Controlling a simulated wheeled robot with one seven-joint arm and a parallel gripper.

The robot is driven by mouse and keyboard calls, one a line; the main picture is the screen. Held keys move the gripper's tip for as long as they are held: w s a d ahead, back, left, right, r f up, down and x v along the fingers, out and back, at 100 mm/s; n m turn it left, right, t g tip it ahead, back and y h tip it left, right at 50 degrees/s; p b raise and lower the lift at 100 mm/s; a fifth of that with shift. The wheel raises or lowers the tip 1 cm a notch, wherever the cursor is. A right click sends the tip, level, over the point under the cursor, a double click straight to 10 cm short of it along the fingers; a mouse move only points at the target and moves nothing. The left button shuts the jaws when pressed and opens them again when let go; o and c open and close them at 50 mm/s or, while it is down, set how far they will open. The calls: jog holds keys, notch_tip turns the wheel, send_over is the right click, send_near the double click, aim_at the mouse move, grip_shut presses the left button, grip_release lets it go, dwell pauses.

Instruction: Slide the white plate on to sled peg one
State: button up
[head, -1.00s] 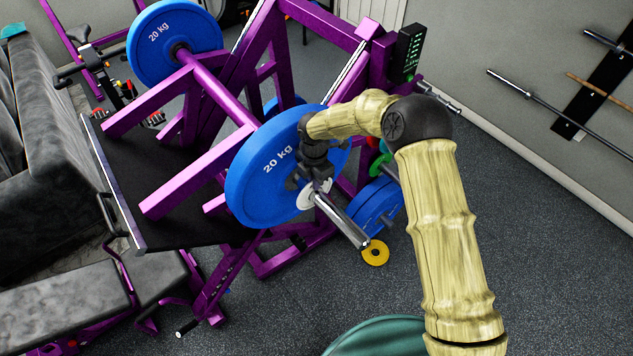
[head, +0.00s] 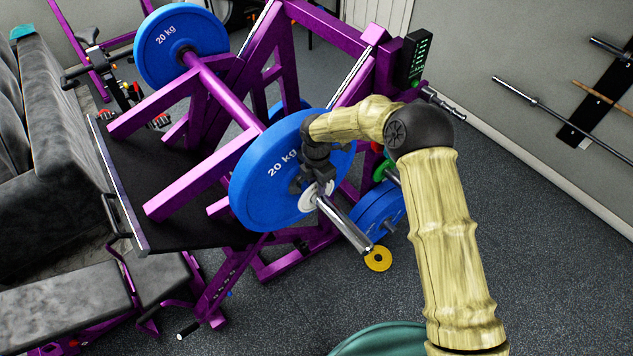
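The white plate (head: 308,201) is a small disc, partly hidden by my gripper. It appears to be around the inner part of the chrome sled peg (head: 345,224), close against the face of a large blue 20 kg plate (head: 262,182). The peg's bare outer length sticks out toward the lower right. My gripper (head: 316,188) is dark and points down at the white plate and the inner end of the peg. Its fingertips are at or very near the white plate; whether they grip it is too small to tell.
The purple sled frame (head: 190,187) carries another blue 20 kg plate (head: 178,45) on its far side. More blue plates (head: 378,208) are stored low behind the peg. A yellow disc (head: 378,259) is below the peg tip. Open floor (head: 560,260) lies to the right.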

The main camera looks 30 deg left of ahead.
notch_tip(320, 180, up, 17)
jog(key=b, duration=0.5)
jog(key=shift+r+b, duration=0.2)
jog(key=shift+b, duration=0.2)
dwell(0.5)
jog(key=w+d+f+m+t+b, duration=0.1)
jog(key=d+f+m+b, duration=0.15)
jog(key=d+m, duration=1.85)
jog(key=s+d+f+m, duration=0.2)
jog(key=s+d+m, duration=0.3)
jog(key=d, duration=0.7)
jog(key=s+d+f+m+t, duration=0.1)
jog(key=s+d+m, duration=0.4)
jog(key=d, duration=0.6)
jog(key=shift+s+d+f+t+b, duration=0.3)
jog(key=shift+s+d+f+b, duration=0.25)
jog(key=shift+s, duration=0.4)
